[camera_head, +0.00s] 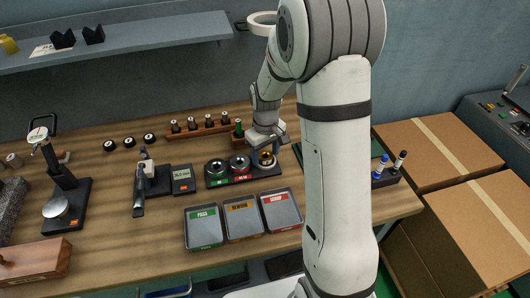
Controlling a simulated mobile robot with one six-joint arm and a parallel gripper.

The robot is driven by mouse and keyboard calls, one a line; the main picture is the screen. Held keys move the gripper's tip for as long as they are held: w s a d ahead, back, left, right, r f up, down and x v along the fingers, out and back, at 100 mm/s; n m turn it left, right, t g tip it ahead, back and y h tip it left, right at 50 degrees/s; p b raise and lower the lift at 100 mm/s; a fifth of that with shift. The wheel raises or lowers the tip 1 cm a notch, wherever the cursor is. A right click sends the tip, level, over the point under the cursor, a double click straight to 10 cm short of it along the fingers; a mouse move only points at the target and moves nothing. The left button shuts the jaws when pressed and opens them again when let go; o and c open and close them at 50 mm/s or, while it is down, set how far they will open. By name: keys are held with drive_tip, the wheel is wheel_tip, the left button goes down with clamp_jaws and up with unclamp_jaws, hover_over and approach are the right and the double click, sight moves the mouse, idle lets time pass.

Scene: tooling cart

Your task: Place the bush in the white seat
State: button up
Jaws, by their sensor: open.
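A dark block (243,180) on the wooden bench bears three round seats in a row. The left seat (216,167) has a green label below it, and the middle seat (239,163) shows red. At the right seat is a brass-coloured ring (266,158), which looks like the bush; how deep it sits I cannot tell. I cannot make out which seat is the white one. My gripper (277,148) is open, pointing down just above and right of the brass ring. Whether a finger touches it is unclear at this size.
Three labelled trays (243,219) lie in front of the block. A wooden rack (193,132) with several black-topped pieces stands behind it. A gauge stand (62,190) and a small display box (182,180) are to the left. My arm hides the bench's right part.

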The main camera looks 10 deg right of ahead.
drive_tip(key=shift+r, duration=0.1)
wheel_tip(320, 180, up, 12)
drive_tip(key=s+r+m+t, duration=0.1)
drive_tip(key=s+r+m, duration=0.1)
drive_tip(key=s, duration=0.8)
drive_tip(key=s+r+m+t, duration=0.2)
drive_tip(key=s, duration=0.9)
drive_tip(key=shift+s+r+m, duration=0.2)
drive_tip(key=shift+s+m, duration=0.05)
drive_tip(key=shift+m, duration=0.05)
